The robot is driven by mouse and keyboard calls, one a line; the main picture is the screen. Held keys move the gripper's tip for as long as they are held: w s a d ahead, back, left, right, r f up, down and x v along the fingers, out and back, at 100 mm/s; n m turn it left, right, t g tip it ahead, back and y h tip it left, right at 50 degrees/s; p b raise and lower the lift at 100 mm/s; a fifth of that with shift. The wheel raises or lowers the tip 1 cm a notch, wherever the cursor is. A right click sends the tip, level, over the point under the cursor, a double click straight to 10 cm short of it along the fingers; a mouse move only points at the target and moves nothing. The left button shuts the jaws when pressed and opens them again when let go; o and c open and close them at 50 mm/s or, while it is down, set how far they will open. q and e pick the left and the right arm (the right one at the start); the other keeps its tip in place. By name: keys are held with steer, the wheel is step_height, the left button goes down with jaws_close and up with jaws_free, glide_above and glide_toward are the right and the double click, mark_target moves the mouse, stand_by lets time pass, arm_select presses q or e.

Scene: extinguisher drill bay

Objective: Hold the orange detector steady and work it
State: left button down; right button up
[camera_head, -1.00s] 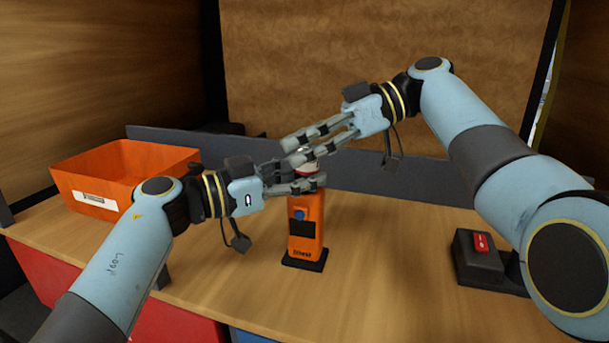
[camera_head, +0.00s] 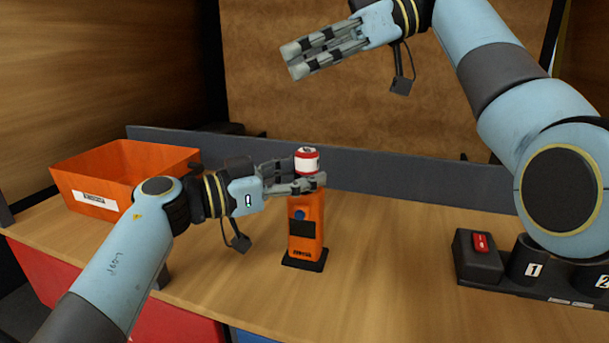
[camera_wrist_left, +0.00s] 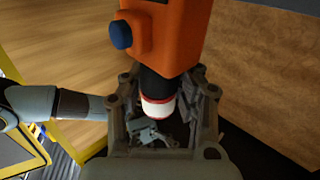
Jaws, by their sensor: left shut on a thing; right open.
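The orange detector (camera_head: 307,232) stands upright on its dark base on the workbench. It has a blue button, a dark panel and a red-and-white cap (camera_head: 307,160) on top. My left gripper (camera_head: 304,178) is shut on its upper part, just below the cap. In the left wrist view, the detector (camera_wrist_left: 178,35) shows with its blue button, and its dark neck and cap (camera_wrist_left: 158,106) lie between my left gripper's fingers (camera_wrist_left: 163,95). My right gripper (camera_head: 291,60) is open and empty, above the detector and apart from it.
An orange bin (camera_head: 120,175) with a white label stands at the back left. A dark box with a red switch (camera_head: 480,243) and numbered holders (camera_head: 530,262) stand at the right. A low grey rail (camera_head: 400,191) runs along the back. The bench right of the detector is clear.

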stand_by(0.4)
arm_select(q)
steer(key=c, duration=0.9)
jaws_free()
